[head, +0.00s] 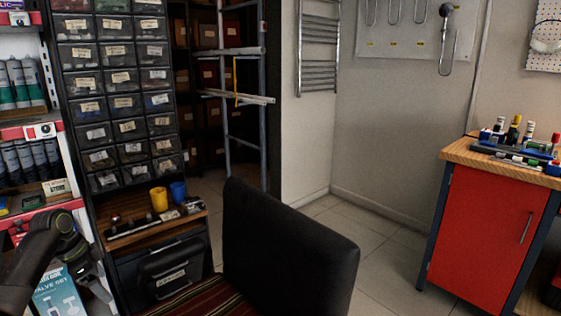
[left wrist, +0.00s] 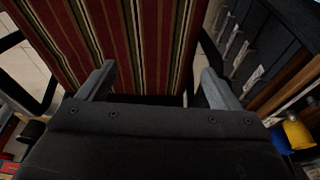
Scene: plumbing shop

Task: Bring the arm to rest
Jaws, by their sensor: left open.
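My left arm comes in at the lower left of the head view. Its gripper (head: 92,272) hangs in front of the shelf, to the left of the chair (head: 290,245). In the left wrist view the two fingers of my left gripper (left wrist: 157,78) stand wide apart with nothing between them. The striped seat (left wrist: 125,40) of the chair shows beyond the fingertips. My right gripper is in neither view.
The black chair back stands at the front middle. A drawer cabinet (head: 122,75) with a wooden ledge holding a yellow cup (head: 159,199) and a blue cup (head: 178,191) is at the left. A red workbench cabinet (head: 487,235) is at the right. Tiled floor (head: 385,235) between is clear.

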